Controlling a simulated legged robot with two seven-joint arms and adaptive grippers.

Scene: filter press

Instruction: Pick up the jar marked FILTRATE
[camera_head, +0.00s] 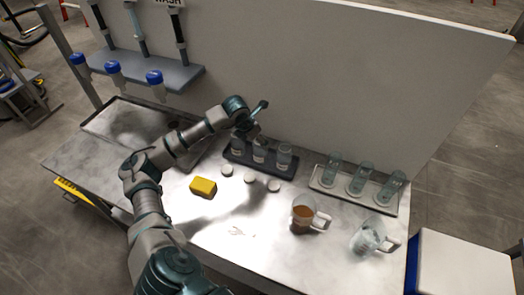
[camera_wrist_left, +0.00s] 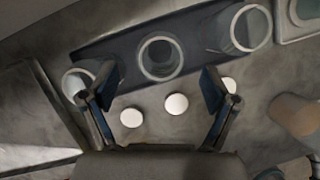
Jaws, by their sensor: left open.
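Three open glass jars stand in a dark tray (camera_head: 262,167): a left jar (camera_head: 238,143), a middle jar (camera_head: 260,150) and a right jar (camera_head: 284,156). They bear pale labels, but I cannot read which says FILTRATE. My left gripper (camera_head: 247,127) is above the left end of this tray, partly covering the left jar. In the left wrist view my open gripper (camera_wrist_left: 160,95) has nothing between its fingers. The middle jar's round rim (camera_wrist_left: 160,58) is ahead of the gap, the left jar (camera_wrist_left: 78,82) is partly behind the left finger, and the right jar (camera_wrist_left: 250,28) is farther off. My right gripper is out of view.
Three white lids (camera_head: 250,177) lie before the dark tray, beside a yellow sponge (camera_head: 203,187). A mug of brown content (camera_head: 303,216) and a paler mug (camera_head: 368,238) stand at the front right. A light tray (camera_head: 326,186) holds three glass vessels. A wall panel (camera_head: 350,80) rises behind.

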